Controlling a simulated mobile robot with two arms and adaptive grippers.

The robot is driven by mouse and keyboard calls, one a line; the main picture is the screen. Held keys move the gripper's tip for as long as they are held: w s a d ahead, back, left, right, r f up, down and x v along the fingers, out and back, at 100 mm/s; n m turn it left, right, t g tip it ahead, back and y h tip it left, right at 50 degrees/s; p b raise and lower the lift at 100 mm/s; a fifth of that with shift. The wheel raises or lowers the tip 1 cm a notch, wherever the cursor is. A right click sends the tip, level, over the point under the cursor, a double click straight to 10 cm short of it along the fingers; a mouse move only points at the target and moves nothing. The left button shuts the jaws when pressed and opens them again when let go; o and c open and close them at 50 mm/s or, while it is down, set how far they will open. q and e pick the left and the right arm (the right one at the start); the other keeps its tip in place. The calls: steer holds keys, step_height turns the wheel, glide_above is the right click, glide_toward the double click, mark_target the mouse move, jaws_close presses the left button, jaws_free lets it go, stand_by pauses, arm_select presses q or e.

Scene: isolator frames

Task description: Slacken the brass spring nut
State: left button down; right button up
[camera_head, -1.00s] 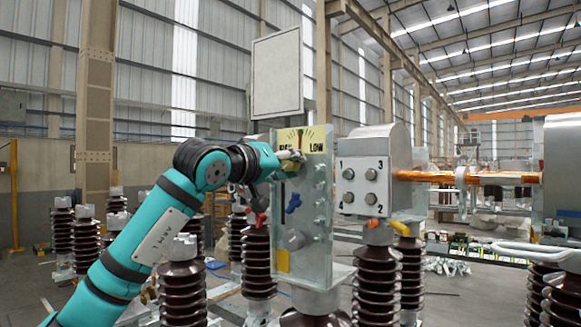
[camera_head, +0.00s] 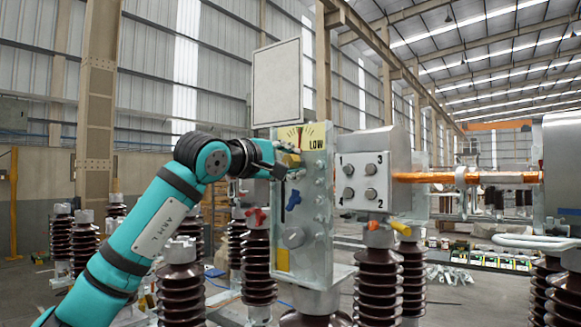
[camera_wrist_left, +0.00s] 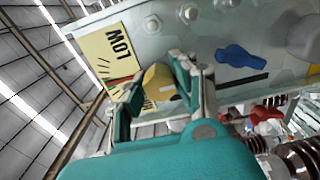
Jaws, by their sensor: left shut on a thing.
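The brass spring nut (camera_wrist_left: 158,80) is a yellowish knob on the face of a pale metal panel (camera_head: 314,200), just below the yellow dial plate (camera_head: 316,132) marked LOW. In the left wrist view the nut sits between my two grey fingers. My left gripper (camera_head: 287,161) is shut on it, and the fingers hide part of it. In the head view the gripper and wrist cover most of the nut. The dial plate (camera_wrist_left: 108,52) shows next to the fingers in the wrist view, with its red mark partly visible. My right gripper is not in view.
A blue handle (camera_head: 293,200) and a red handle (camera_head: 256,217) sit below my gripper, with a grey round knob (camera_head: 293,238) lower down. A white box with several numbered knobs (camera_head: 361,184) stands to the right. Brown ribbed insulators (camera_head: 181,290) surround the panel.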

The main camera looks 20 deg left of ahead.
arm_select(q)
steer(key=n+b, duration=0.2)
steer(key=n, duration=0.4)
steer(key=shift+f+n, duration=0.15)
steer(key=shift+n, duration=0.15)
steer(key=n+b, duration=0.2)
steer(key=n, duration=0.4)
stand_by(0.4)
steer(key=c, duration=1)
jaws_free()
steer(key=shift+c, duration=0.2)
steer(key=shift+s+a, duration=0.1)
steer(key=shift+s, duration=0.1)
steer(key=v, duration=1.1)
steer(key=shift+s, duration=0.25)
